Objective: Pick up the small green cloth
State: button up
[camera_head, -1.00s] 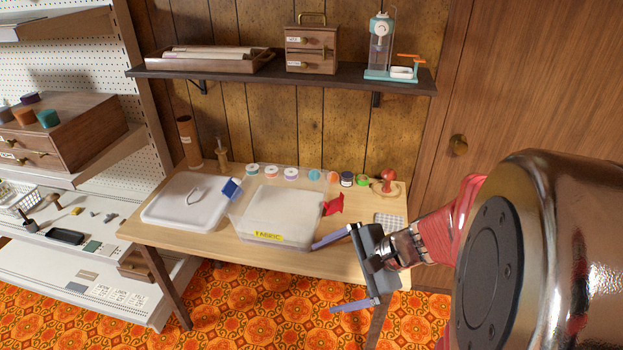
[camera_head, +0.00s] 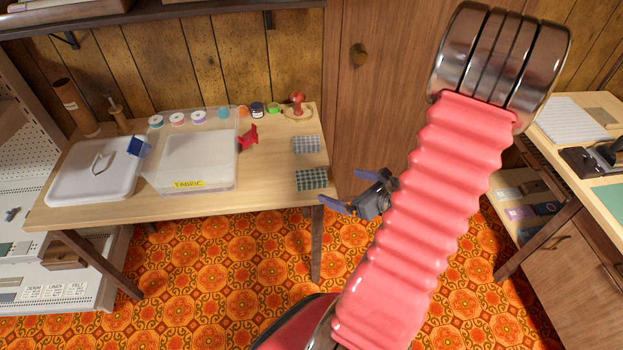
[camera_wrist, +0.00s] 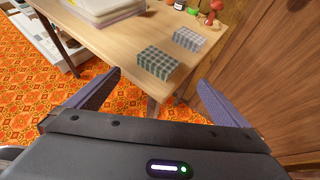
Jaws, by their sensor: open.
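The small green cloth (camera_head: 312,179) is a dark green checked piece lying flat at the right front corner of the wooden table. It also shows in the wrist view (camera_wrist: 158,63), just beyond the space between the fingers. A grey checked cloth (camera_head: 306,145) lies behind it, apart from it. My gripper (camera_head: 350,192) is to the right of the table's front corner, apart from the green cloth. Its fingers are spread wide with nothing between them in the wrist view (camera_wrist: 158,88).
A wooden door (camera_head: 375,110) stands behind my gripper. Another table (camera_head: 575,155) is at the far right.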

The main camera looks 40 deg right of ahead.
aim_at(316, 179)
jog(key=shift+x, duration=4.25)
jog(key=shift+w, duration=0.15)
jog(key=shift+x, duration=2.5)
jog(key=shift+a+f, duration=0.1)
jog(key=shift+f, duration=0.05)
jog(key=shift+c, duration=0.4)
jog(key=c, duration=0.8)
